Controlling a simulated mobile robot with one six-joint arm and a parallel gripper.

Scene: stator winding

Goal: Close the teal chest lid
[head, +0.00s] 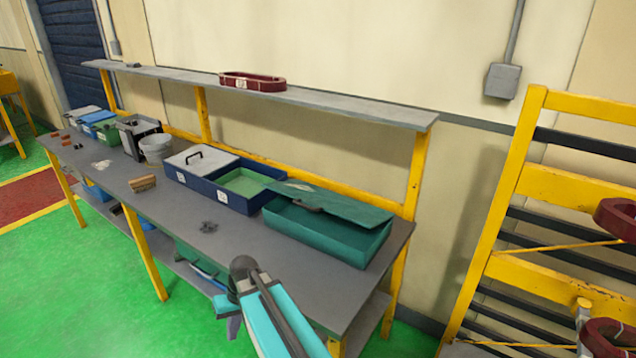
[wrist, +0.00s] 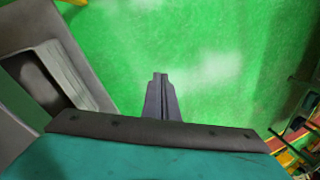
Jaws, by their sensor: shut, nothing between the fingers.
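The teal chest (head: 318,236) stands at the right end of the grey workbench. Its teal lid (head: 355,207) is hinged at the back and tilted partly open, with a dark handle (head: 307,205) near its front edge. A gap shows the box's inside below the lid. My gripper (head: 234,328) is low in front of the bench, well apart from the chest. In the wrist view its dark fingers (wrist: 160,82) are together and empty, over green floor. The chest is not clearly visible in the wrist view.
A blue chest (head: 215,192) with a grey lid stands left of the teal one. A brown block (head: 142,184) and a small dark part (head: 209,227) lie on the workbench (head: 180,229). A shelf (head: 330,103) runs above. A yellow rack (head: 540,210) stands right.

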